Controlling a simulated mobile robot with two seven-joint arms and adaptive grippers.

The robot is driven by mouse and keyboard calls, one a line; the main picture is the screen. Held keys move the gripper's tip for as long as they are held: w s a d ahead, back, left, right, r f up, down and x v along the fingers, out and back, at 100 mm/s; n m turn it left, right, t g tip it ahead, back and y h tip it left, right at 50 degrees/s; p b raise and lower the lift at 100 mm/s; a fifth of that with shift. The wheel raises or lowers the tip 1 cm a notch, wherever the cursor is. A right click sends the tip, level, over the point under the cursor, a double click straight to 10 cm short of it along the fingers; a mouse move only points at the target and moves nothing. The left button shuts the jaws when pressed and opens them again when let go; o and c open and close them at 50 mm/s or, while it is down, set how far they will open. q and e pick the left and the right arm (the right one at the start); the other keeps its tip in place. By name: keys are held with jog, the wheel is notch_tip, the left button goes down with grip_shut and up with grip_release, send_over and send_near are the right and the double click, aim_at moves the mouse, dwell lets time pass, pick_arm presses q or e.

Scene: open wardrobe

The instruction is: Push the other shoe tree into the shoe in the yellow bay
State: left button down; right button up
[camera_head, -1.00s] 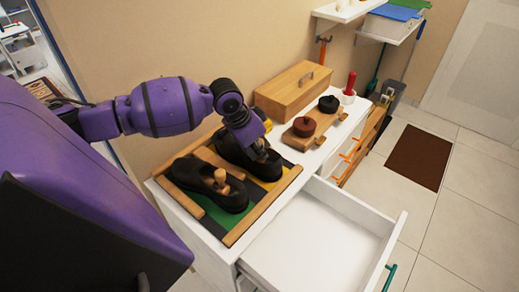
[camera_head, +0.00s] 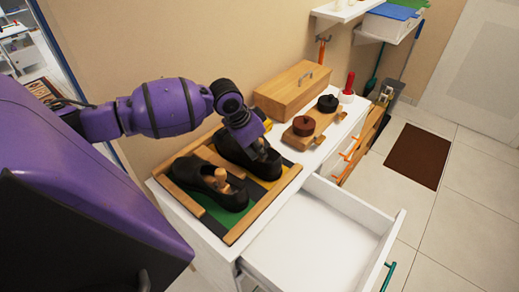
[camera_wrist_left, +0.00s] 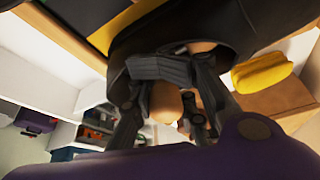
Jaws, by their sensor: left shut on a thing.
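Two black shoes lie side by side on a wooden-framed tray (camera_head: 240,233) with green and yellow bays. The near-left shoe (camera_head: 232,201) is in the green bay, with a wooden shoe tree (camera_head: 220,178) in its opening. The other shoe (camera_head: 228,148) is in the yellow bay. My left gripper (camera_head: 262,155) is down at this shoe's opening; it is shut on a pale wooden shoe tree (camera_wrist_left: 165,102), seen between the fingers in the left wrist view. How deep the tree sits is hidden by the fingers. My right gripper is not in view.
An open white drawer (camera_head: 320,240) juts out in front of the cabinet. A wooden box (camera_head: 292,90) and a wooden stand with brown and black round items (camera_head: 306,126) are behind and right of the tray. A yellow item (camera_wrist_left: 262,72) lies near the shoe.

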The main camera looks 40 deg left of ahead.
aim_at(260, 140)
pick_arm(q)
jog(key=shift+f, duration=0.1)
jog(key=c, duration=1.4)
grip_release()
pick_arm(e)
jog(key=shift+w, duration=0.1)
pick_arm(q)
jog(key=shift+o, duration=0.7)
jog(key=o, duration=0.6)
jog(key=shift+c, duration=0.2)
jog(key=shift+r+p, duration=0.55)
jog(key=shift+r, duration=4.05)
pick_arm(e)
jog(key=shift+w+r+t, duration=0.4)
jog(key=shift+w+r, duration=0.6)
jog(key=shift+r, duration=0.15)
